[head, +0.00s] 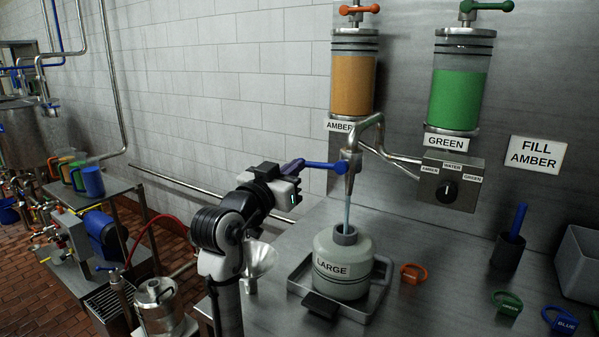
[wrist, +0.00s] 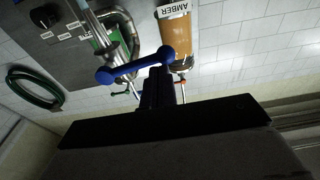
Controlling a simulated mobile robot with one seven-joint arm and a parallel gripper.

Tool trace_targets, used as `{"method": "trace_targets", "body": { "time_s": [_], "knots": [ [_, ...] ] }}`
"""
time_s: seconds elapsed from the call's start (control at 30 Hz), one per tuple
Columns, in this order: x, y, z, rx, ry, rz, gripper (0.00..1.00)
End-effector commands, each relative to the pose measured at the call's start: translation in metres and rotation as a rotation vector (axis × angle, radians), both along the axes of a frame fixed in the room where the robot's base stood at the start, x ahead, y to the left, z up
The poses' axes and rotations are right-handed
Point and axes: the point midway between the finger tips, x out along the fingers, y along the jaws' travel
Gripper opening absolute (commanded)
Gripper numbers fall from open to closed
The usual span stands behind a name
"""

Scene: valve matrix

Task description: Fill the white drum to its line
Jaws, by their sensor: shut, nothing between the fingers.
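The white drum (head: 343,262), pale grey-white and labelled LARGE, stands upright in a shallow metal tray (head: 376,305). A thin pale bluish stream (head: 347,212) runs from the spout (head: 350,165) into its neck. Its fill line and level cannot be made out. The spout's blue lever (head: 318,165) points left; it crosses the wrist view (wrist: 137,66) just beyond my fingers. My gripper (head: 297,180) is shut and empty beside the lever's outer part; I cannot tell whether they touch. The selector box (head: 452,180) is labelled AMBER, WATER, GREEN; its black knob (head: 447,191) seems to point upward.
An amber cylinder (head: 353,85) and a green cylinder (head: 458,98) hang on the wall, beside a FILL AMBER sign (head: 535,153). Coloured tags, including an orange one (head: 414,273), lie right of the tray. A funnel (head: 259,259) is behind my arm. A grey bin (head: 580,262) stands far right.

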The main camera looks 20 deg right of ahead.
Motion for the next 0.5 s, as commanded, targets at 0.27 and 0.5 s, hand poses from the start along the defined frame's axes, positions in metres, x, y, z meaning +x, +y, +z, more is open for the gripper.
{"method": "trace_targets", "body": {
  "time_s": [0.27,0.5],
  "knots": [
    [-0.037,0.04,-0.008,-0.001,-0.004,0.002,0.0],
    [-0.048,0.05,-0.008,0.0,-0.001,0.001,0.0]
  ]
}}
